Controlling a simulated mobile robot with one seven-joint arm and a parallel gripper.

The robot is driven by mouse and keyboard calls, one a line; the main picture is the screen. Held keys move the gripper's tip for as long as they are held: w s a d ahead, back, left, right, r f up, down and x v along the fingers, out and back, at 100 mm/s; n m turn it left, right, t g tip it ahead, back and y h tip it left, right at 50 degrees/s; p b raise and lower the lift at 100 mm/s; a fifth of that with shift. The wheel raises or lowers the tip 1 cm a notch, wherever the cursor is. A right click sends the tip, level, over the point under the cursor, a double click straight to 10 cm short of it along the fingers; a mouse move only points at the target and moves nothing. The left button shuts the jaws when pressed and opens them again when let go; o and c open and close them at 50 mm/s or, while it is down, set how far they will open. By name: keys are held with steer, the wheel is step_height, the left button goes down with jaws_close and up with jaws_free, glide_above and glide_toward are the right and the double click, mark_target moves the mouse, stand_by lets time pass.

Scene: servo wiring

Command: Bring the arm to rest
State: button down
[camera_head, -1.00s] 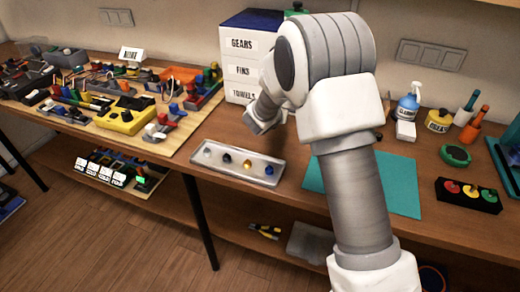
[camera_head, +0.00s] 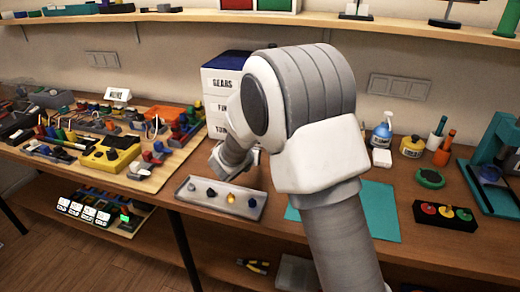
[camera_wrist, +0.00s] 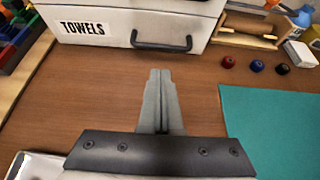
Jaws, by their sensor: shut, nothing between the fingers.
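My gripper (camera_wrist: 161,88) shows in the wrist view with its two fingers together and nothing between them. It hangs above the wooden bench top (camera_wrist: 195,90), in front of the drawer labelled TOWELS (camera_wrist: 120,25). In the head view my arm rises from the bottom, bends at the large elbow and reaches down to the left. The fingertips are hidden there behind my own arm and wrist.
A shallow grey tray (camera_head: 245,206) with several small pieces lies close to my wrist. A teal mat (camera_head: 385,225) lies at right. A drawer unit (camera_head: 222,75) stands behind. Left is a crowded parts board (camera_head: 165,160). A shelf (camera_head: 290,18) runs above.

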steer(key=s+d+r+m+g+h+p, duration=0.1)
steer(key=s+d+r+m+g+p, duration=0.15)
steer(key=s+d+r+m, duration=0.6)
steer(key=s+d+r+m+g+h+p, duration=0.1)
steer(key=s+d+r+m+g+p, duration=0.15)
steer(key=s+d+r+m, duration=0.6)
steer(key=s+a+r+m+y+p, duration=0.1)
steer(key=s+a+r+m+y, duration=0.1)
steer(key=s+m, duration=0.5)
steer(key=s+a+r+m+g+y+p, duration=0.1)
steer(key=s+a+m+y, duration=0.3)
steer(key=s+m, duration=0.4)
steer(key=s+r+p, duration=0.1)
steer(key=s, duration=0.5)
steer(key=shift+s+r, duration=0.2)
